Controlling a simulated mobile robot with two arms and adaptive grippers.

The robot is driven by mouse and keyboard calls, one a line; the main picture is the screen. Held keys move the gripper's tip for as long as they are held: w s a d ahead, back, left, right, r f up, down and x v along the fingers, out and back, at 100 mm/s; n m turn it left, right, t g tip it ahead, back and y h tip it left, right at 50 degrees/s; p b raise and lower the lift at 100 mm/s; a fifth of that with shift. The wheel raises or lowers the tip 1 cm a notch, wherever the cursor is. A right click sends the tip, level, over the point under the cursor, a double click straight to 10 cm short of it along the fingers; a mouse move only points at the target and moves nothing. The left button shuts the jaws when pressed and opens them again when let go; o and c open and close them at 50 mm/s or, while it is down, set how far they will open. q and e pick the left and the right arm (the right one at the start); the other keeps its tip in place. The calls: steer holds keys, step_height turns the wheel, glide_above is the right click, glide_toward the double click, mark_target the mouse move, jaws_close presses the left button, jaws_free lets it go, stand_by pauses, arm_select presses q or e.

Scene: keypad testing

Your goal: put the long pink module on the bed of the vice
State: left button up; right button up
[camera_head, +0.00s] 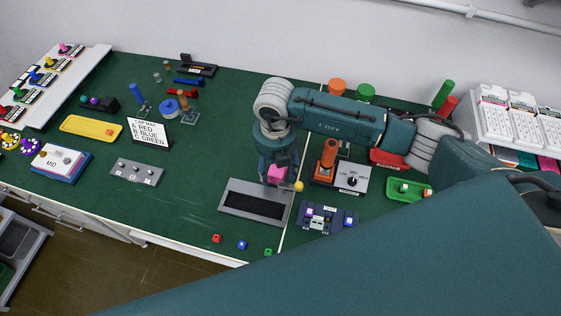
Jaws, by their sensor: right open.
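My right gripper (277,178) points down at the back right of a grey-framed fixture with a dark recess (226,202). It is open. A pink block (276,172), which looks like the pink module, shows at its fingertips. The fingers partly cover it, so its full length is hidden, and I cannot tell whether it touches them or the fixture. A dark device with an upright end (197,68) at the back of the bench may be the vice; it is too small to be sure. My left gripper is not in view.
A yellow knob (299,186) is just right of the gripper. An orange-handled device (326,165) and a dark blue keypad unit (327,217) stand to the right.

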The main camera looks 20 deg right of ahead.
steer(key=shift+c, duration=0.5)
steer(key=c, duration=1.3)
steer(key=shift+r, duration=0.15)
